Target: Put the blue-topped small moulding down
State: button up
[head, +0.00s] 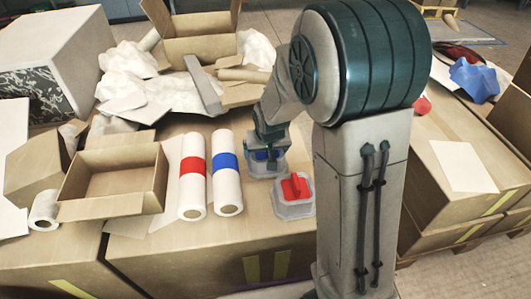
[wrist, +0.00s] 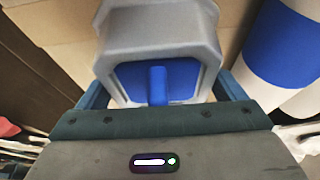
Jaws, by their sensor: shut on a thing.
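The blue-topped small moulding (head: 266,166) is a grey piece with a blue top, in the head view just behind the red-topped one. My gripper (head: 268,148) is above it and shut on it. In the wrist view the moulding (wrist: 158,80) sits between my gripper's two fingers (wrist: 158,92), its blue top with a raised rib facing the camera. I cannot tell whether its underside touches the cardboard surface. A red-topped small moulding (head: 294,196) stands on the cardboard near the front edge, close in front of the blue-topped one.
Rolls with a red band (head: 193,168) and a blue band (head: 225,162) lie to the left. An open cardboard box (head: 115,180) and a small white roll (head: 45,210) are further left. White crumpled material (head: 130,75) and boxes fill the back. The cardboard top (head: 180,240) is bare at the front.

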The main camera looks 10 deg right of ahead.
jog(key=shift+f, duration=0.2)
jog(key=o, duration=0.9)
jog(key=shift+c, duration=0.2)
jog(key=shift+r, duration=0.15)
